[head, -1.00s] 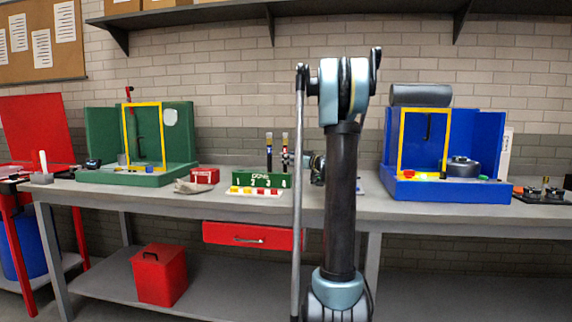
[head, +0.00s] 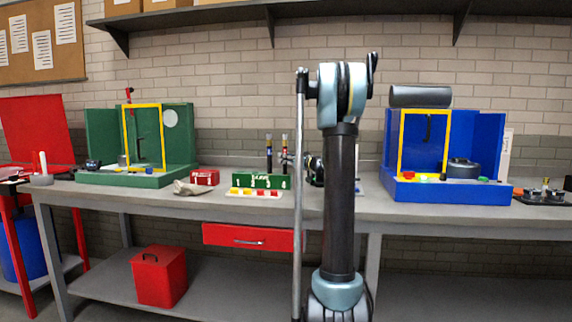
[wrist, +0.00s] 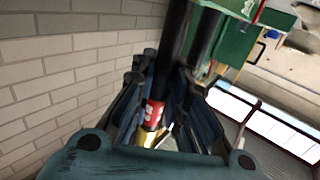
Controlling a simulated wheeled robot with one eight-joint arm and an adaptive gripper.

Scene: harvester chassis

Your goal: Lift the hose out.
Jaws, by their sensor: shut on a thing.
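Two black hoses with yellow and red ends stand upright at the green numbered block on the bench (head: 262,181). The left hose (head: 269,154) stands free. My gripper (head: 292,161) is at the right hose (head: 285,150), partly hidden behind my arm in the head view. In the wrist view my gripper (wrist: 158,105) is shut around a black hose (wrist: 176,45), near its red band and yellow end. The second hose (wrist: 205,38) is just right of it. Whether the held hose's lower end is still in the block cannot be told.
A strip of coloured pieces (head: 254,192), a small red box (head: 205,177) and a grey cloth (head: 188,187) lie nearby. A green stand (head: 180,140) is left, a blue stand (head: 476,130) right. The brick wall (wrist: 65,70) is close behind my gripper.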

